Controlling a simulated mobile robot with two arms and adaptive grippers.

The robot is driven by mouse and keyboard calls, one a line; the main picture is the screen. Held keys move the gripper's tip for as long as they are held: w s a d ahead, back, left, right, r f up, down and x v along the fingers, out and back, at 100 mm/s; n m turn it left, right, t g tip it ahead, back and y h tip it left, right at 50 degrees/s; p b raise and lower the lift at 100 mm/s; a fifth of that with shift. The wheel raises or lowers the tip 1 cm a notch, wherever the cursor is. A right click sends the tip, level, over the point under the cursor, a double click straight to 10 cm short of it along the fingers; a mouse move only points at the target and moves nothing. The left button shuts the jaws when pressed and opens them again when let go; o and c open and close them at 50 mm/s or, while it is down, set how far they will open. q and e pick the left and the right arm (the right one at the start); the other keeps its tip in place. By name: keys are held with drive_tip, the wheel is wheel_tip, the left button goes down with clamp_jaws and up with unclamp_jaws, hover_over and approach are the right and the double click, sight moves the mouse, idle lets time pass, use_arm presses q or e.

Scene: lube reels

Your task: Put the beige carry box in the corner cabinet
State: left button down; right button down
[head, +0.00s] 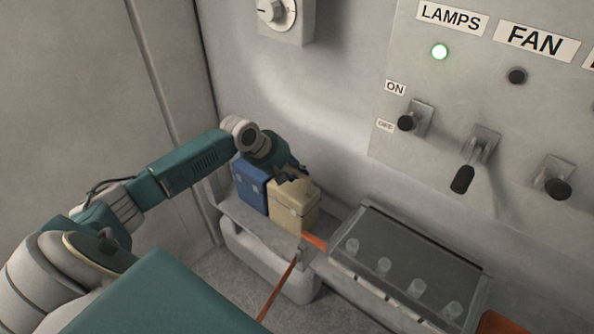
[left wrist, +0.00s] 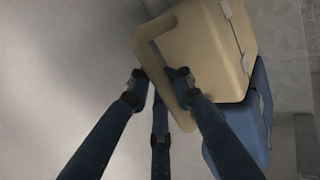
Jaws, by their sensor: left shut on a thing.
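The beige carry box (head: 293,208) stands upright on a grey ledge, close beside a blue box. My left gripper (head: 289,176) is at its top, partly hidden by my own wrist. In the left wrist view, the fingers of my left gripper (left wrist: 160,80) are shut on the handle of the beige carry box (left wrist: 208,45). I cannot make out a corner cabinet for certain in either view. My right gripper is not in view.
The blue box (head: 250,184) is just left of the beige one; it also shows in the left wrist view (left wrist: 248,120). A dark glass-topped case (head: 405,262) stands to the right. A switch panel (head: 460,105) is on the wall above, with a dial box (head: 287,16) at upper left.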

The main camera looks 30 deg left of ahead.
use_arm(q)
drive_tip(key=c, duration=1.5)
unclamp_jaws()
drive_tip(key=shift+c, duration=0.2)
